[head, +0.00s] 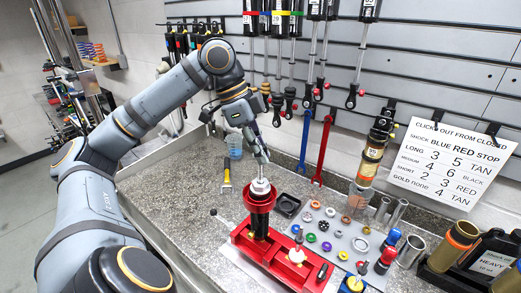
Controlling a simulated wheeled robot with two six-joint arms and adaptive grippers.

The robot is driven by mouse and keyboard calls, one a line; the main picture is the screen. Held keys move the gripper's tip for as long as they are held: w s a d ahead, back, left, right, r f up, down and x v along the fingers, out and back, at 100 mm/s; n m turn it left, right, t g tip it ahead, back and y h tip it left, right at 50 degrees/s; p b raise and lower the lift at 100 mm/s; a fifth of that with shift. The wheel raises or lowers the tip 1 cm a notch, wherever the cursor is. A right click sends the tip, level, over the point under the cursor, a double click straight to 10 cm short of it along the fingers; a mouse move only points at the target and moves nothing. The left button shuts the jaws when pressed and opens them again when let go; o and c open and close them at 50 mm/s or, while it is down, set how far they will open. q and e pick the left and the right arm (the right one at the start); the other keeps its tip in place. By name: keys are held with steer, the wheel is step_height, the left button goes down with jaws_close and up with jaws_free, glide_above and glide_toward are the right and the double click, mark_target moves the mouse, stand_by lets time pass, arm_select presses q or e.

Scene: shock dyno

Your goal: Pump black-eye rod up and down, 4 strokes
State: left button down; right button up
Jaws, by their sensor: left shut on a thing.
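My left gripper (262,157) reaches down over the bench from the upper left. The shock shows a silvery top (260,186) inside a red funnel-like collar (261,197). Its dark body (259,224) stands upright in a red fixture (278,258) on the bench. How far the rod sits in the body cannot be told. My right gripper is not in view.
A grey mat (338,233) with several rings and small parts lies right of the fixture. Shocks hang on the wall; a sign (449,163) is at right.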

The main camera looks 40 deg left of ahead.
mark_target(261, 168)
arm_select(q)
steer(key=shift+f+b, duration=2.2)
steer(key=shift+f, duration=0.35)
steer(key=shift+r, duration=0.25)
step_height(261, 168, up, 6)
steer(key=p, duration=0.6)
step_height(261, 168, down, 6)
steer(key=b, duration=0.6)
